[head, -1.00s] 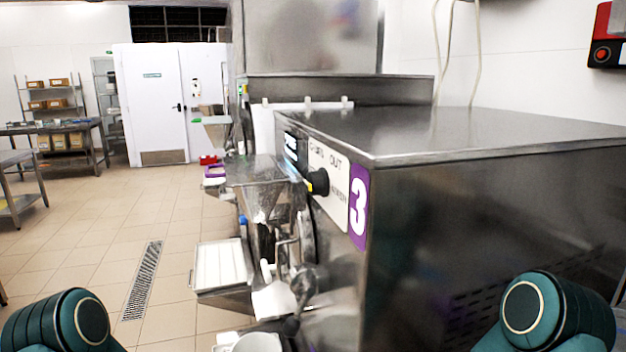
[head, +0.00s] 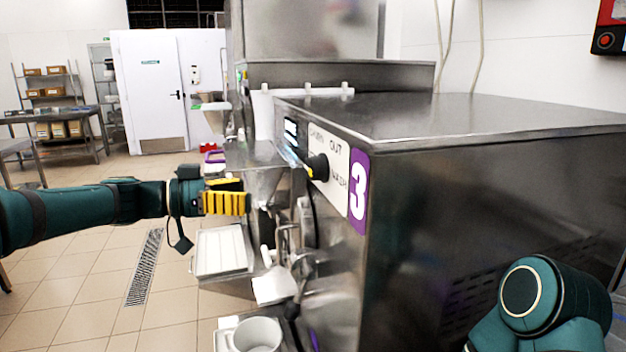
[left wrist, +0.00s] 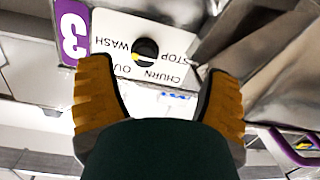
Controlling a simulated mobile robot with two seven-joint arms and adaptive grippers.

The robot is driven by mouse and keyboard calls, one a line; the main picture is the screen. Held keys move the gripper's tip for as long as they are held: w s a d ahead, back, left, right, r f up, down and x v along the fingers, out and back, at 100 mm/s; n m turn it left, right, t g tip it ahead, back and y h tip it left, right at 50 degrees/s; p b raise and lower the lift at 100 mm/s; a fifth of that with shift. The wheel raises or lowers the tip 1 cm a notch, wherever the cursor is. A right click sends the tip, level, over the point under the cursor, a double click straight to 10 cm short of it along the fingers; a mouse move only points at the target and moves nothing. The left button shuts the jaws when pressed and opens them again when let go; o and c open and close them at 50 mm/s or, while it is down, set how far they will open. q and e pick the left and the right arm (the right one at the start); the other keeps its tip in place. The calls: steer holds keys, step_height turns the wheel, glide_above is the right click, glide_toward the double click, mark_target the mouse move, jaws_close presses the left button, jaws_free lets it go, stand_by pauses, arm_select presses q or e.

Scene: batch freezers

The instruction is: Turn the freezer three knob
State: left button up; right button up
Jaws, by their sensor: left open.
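The freezer three knob (head: 318,167) is a black knob on the white label panel (head: 335,190) beside the purple "3" sign (head: 358,191). In the left wrist view the knob (left wrist: 145,50) shows dark with a yellow mark, with the words WASH, OUT, CHURN and STOP around it. My left gripper (head: 246,203), with yellow fingers, is to the left of the knob in the head view and apart from it. In the left wrist view its open fingers (left wrist: 160,85) stand on either side below the knob, with nothing between them. My right gripper is out of view.
The steel freezer body (head: 480,190) fills the right side. A steel hopper (head: 262,180) and spout parts stand in front of the panel. The floor at left is open.

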arm_select(q)
steer(key=m+h, duration=0.1)
steer(key=m, duration=0.1)
glide_toward(309, 167)
steer(key=x, duration=1.1)
steer(key=shift+c, duration=0.3)
steer(key=shift+a, duration=0.1)
steer(key=c, duration=1.1)
